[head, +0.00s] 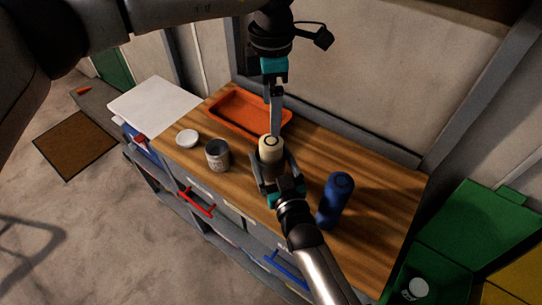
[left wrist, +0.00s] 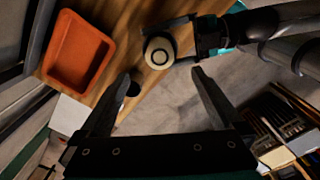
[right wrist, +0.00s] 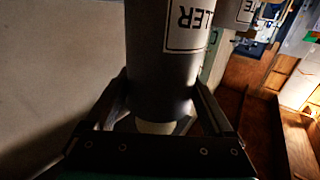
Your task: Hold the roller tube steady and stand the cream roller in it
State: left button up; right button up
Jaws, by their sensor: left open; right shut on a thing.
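The cream roller (head: 271,143) stands upright with its lower part inside the grey roller tube (head: 270,169) on the wooden bench. Its round end with a dark ring (left wrist: 160,52) shows in the left wrist view. My right gripper (head: 270,176) is shut around the tube; the right wrist view shows the tube (right wrist: 163,60) with its "ROLLER" label between the fingers. A cream patch shows at the tube's end there. My left gripper (head: 276,125) is open, pointing down just above the roller; its fingers (left wrist: 155,78) hold nothing.
A grey can (head: 217,154) and a white lid (head: 187,138) are left of the tube. An orange tray (head: 222,118) lies behind. A blue bottle (head: 335,200) stands to the right. The bench (head: 375,190) is clear at its right end.

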pick_arm(q)
notch_tip(320, 180, up, 12)
dwell(0.5)
pick_arm(e)
jog(key=o, duration=1.1)
jog(key=v, duration=1.2)
jog(key=shift+r, duration=0.1)
